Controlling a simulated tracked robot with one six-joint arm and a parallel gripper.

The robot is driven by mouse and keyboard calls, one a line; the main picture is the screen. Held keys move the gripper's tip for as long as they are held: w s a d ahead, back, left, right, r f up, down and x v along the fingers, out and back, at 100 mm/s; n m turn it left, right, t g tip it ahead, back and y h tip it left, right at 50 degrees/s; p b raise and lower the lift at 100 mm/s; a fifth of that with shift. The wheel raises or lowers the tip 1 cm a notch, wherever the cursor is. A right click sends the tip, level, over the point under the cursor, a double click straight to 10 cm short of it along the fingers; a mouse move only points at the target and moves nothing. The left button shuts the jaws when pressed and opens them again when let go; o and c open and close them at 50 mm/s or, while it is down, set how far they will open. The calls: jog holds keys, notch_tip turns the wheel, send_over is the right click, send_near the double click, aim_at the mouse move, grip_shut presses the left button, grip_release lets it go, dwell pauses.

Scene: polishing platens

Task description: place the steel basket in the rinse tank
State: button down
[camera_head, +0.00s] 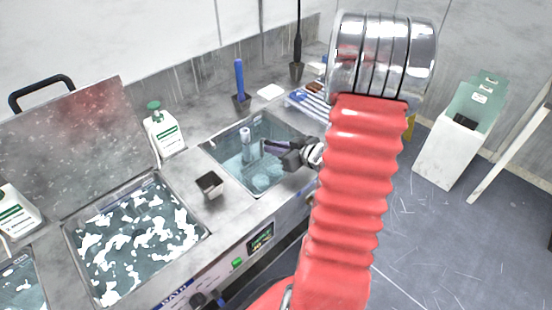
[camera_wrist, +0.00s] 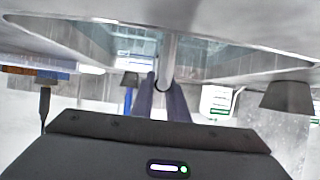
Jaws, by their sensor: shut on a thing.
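The rinse tank (camera_head: 222,164) is a sunken basin of clear water in the steel counter. My gripper (camera_head: 265,147) reaches over it from the right.
A small dark cup (camera_head: 210,185) stands on the counter left of the tank. A foamy bath (camera_head: 130,240) lies further left under a raised lid (camera_head: 75,140). A blue-handled brush (camera_head: 240,80), a white bottle (camera_head: 163,133) and a tall black-handled brush (camera_head: 298,40) stand behind.

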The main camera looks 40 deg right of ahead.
jog(key=shift+f, duration=0.7)
jog(key=shift+f, duration=1.9)
jog(key=c, duration=1.7)
grip_release()
jog(key=shift+f, duration=0.15)
jog(key=shift+c, duration=0.2)
jog(key=shift+s+r, duration=0.2)
jog(key=v, duration=1.1)
jog(key=shift+s+r, duration=0.1)
jog(key=shift+s, duration=0.15)
